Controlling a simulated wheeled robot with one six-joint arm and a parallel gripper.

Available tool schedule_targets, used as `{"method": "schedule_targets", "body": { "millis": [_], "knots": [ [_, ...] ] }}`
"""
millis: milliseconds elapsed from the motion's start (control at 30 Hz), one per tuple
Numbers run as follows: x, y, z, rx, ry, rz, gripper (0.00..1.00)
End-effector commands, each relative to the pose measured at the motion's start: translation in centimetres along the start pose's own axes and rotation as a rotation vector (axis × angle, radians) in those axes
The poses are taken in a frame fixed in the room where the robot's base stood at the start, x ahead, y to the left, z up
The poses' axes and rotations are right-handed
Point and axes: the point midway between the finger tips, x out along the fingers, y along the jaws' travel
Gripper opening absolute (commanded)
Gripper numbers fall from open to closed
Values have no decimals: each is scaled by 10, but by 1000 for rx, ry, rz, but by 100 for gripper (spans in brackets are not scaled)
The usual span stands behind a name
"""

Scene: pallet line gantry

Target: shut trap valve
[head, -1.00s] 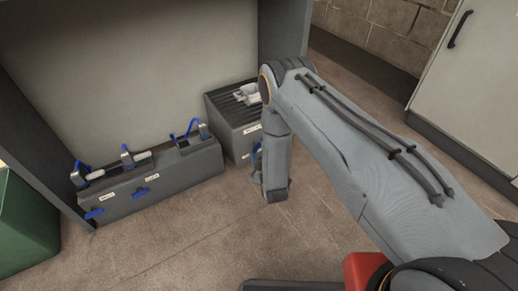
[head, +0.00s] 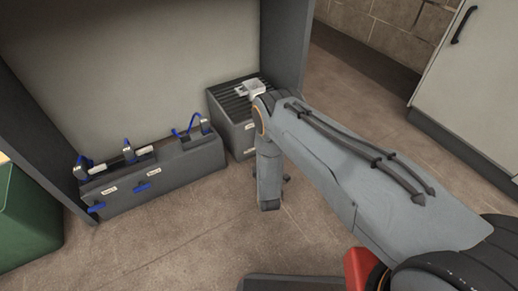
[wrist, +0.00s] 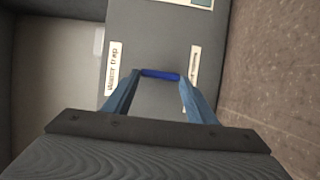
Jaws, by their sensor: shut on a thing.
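In the wrist view, a blue valve handle (wrist: 160,75) lies crosswise in front of a grey box face (wrist: 150,35). The tips of my gripper (wrist: 160,80) are at its two ends, and my gripper is shut on it. A white label (wrist: 113,68), which seems to read "Water trap", is left of the handle. Another label (wrist: 194,65) is on the right, its text unclear. In the head view, the grey box with a ribbed top (head: 232,120) stands against the right side of the recess. My arm hides the handle and my fingertips there.
A long grey box (head: 165,178) with several blue levers and handles stands left of the ribbed box. A green bin (head: 30,215) is at the far left. A pale cabinet (head: 470,70) is at the right. The floor (head: 180,240) in front is clear.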

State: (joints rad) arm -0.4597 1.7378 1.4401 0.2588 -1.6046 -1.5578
Motion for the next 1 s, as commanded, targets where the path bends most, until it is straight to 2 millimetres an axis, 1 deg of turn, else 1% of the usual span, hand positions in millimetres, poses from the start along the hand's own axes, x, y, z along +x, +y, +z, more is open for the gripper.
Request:
{"method": "schedule_targets", "body": {
  "millis": [500, 533, 633, 900, 1000],
  "knots": [
    [0, -1, -2, -19, 4, 6, 29],
    [0, -1, -2, -19, 4, 6, 53],
    [0, -1, -1, -19, 3, 6, 70],
    [0, 0, 1, -18, 0, 7, 70],
    [-5, 0, 1, -18, 0, 5, 70]
  ]
}}
